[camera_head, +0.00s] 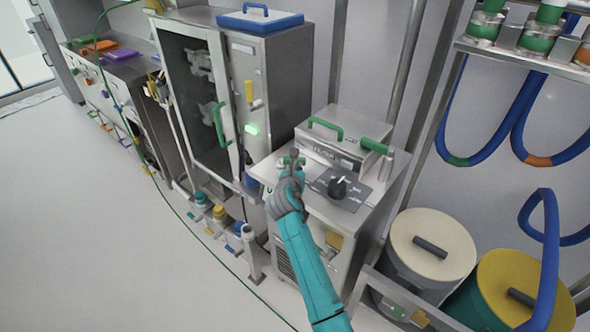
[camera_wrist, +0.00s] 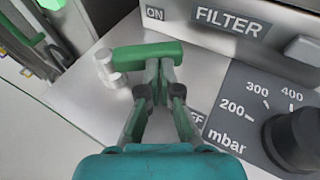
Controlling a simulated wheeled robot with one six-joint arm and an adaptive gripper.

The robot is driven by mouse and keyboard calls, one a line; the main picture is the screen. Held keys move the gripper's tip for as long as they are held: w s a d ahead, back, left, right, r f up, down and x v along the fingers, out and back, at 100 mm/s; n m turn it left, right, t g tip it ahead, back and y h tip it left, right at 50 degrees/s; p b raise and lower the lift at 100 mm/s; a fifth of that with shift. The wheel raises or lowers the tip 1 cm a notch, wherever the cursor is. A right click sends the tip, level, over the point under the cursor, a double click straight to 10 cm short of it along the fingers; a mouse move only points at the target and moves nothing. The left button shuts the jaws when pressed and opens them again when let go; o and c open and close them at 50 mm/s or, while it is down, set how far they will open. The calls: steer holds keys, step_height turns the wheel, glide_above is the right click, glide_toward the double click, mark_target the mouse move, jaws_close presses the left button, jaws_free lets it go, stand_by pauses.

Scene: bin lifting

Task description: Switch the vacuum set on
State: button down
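The vacuum set (camera_head: 318,208) is a metal cabinet with a sloped control panel in the head view. The wrist view shows its green lever (camera_wrist: 133,54) lying roughly crosswise by silver fittings (camera_wrist: 108,68). An ON label (camera_wrist: 155,14) is above the lever; an OFF label (camera_wrist: 197,118) is partly hidden below it. My gripper (camera_head: 292,160) is over the panel's left side. In the wrist view my gripper (camera_wrist: 160,70) has its fingertips almost together at the green lever. The lever runs across the tips, not visibly between them; I cannot tell whether they touch.
A black pressure dial (camera_wrist: 298,138), marked in mbar, is right of my gripper, and also in the head view (camera_head: 338,187). A glass-fronted cabinet (camera_head: 200,110) stands to the left. Two lidded drums (camera_head: 432,232) stand at the lower right. The floor at left is open.

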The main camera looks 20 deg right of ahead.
mark_target(302, 159)
steer(key=shift+w+d, duration=1.15)
steer(key=shift+w, duration=0.2)
steer(key=shift+w+d, duration=0.15)
steer(key=shift+w, duration=0.55)
steer(key=shift+w+d, duration=0.1)
steer(key=shift+w, duration=0.7)
